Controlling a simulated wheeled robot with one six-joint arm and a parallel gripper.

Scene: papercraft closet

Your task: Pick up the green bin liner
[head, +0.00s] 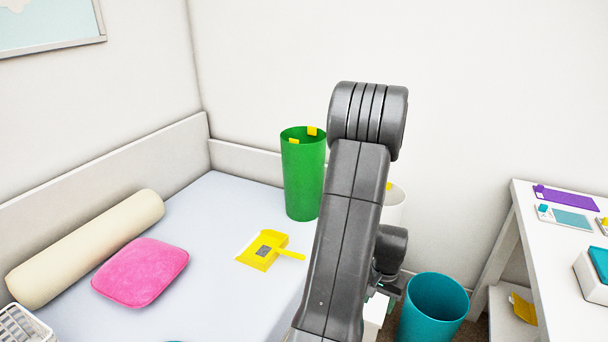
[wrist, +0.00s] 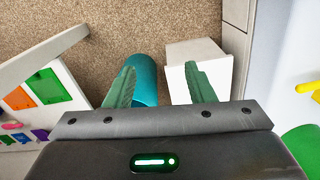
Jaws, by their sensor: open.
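The green bin liner (head: 303,180) is a tall open-topped green cylinder with small yellow tabs at its rim. It stands upright on the pale bed (head: 205,215) near the back wall in the head view. Part of a green shape, likely the same liner (wrist: 307,148), shows at the lower right edge of the wrist view. My gripper (wrist: 160,68) is open and empty in the wrist view, pointing down over the floor, apart from the liner. In the head view my arm rises right of the liner and hides most of my gripper.
A teal bin (head: 434,308) stands on the floor right of my arm. A white container (head: 394,208) is partly hidden behind my arm. A yellow dustpan (head: 264,250), pink cushion (head: 140,272) and cream bolster (head: 85,245) lie on the bed. A white desk (head: 550,255) stands right.

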